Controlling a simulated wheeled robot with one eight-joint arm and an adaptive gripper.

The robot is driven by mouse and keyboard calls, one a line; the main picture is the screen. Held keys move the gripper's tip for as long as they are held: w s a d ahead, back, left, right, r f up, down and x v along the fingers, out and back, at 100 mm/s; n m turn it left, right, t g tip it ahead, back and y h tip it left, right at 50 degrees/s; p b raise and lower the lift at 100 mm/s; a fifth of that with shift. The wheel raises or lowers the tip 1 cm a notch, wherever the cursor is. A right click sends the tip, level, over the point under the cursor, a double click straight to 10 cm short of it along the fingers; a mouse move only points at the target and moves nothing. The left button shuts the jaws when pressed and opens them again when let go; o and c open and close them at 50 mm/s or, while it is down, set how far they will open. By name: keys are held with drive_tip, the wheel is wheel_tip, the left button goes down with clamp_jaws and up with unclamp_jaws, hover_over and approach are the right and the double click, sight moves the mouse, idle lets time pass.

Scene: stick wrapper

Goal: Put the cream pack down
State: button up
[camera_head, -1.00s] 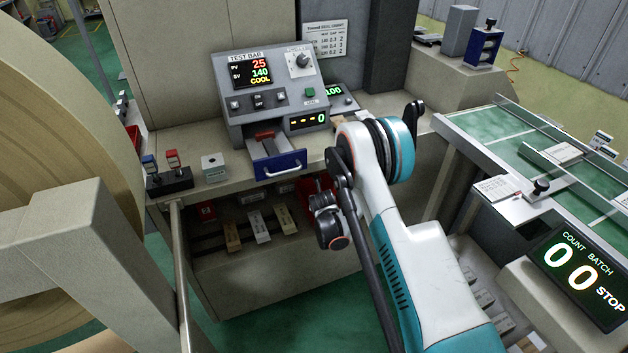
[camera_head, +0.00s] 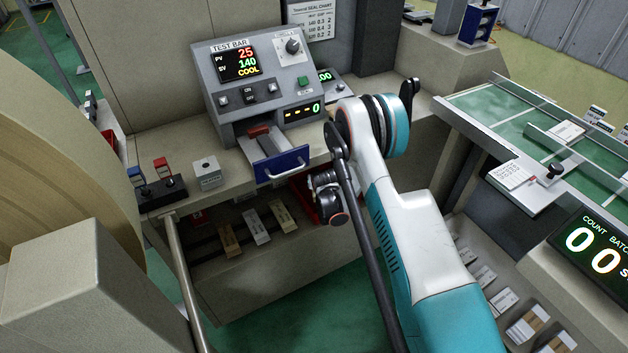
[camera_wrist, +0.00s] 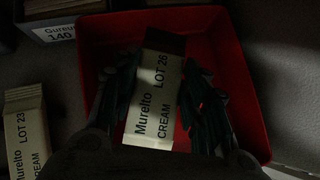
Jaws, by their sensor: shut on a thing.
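A cream pack (camera_wrist: 153,95), marked Murelto LOT 26 CREAM, is between the dark fingers of my gripper (camera_wrist: 160,82) in the wrist view. My gripper is shut on it. Behind the pack is a red bin (camera_wrist: 240,38), and the pack shows against the bin's inside. I cannot tell whether the pack touches the bin floor. In the head view the red bin (camera_head: 301,203) is partly hidden by my arm on the shelf under the counter. The held pack and the fingertips are hidden there.
Another cream pack (camera_wrist: 26,135), LOT 23, lies left of the bin. A brown pack (camera_head: 229,240) and a white pack (camera_head: 256,226) lie further left on the shelf. The blue-fronted drawer (camera_head: 282,164) of the test bar (camera_head: 262,75) sticks out above.

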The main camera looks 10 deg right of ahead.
drive_tip(key=shift+f, duration=0.55)
drive_tip(key=o, duration=0.9)
drive_tip(key=shift+c, duration=0.2)
drive_tip(key=shift+r, duration=0.55)
drive_tip(key=p+v, duration=0.2)
drive_tip(key=v, duration=0.5)
drive_tip(key=shift+s+a+r+p, duration=0.1)
drive_tip(key=shift+s+r+p, duration=0.15)
drive_tip(key=shift+p, duration=0.15)
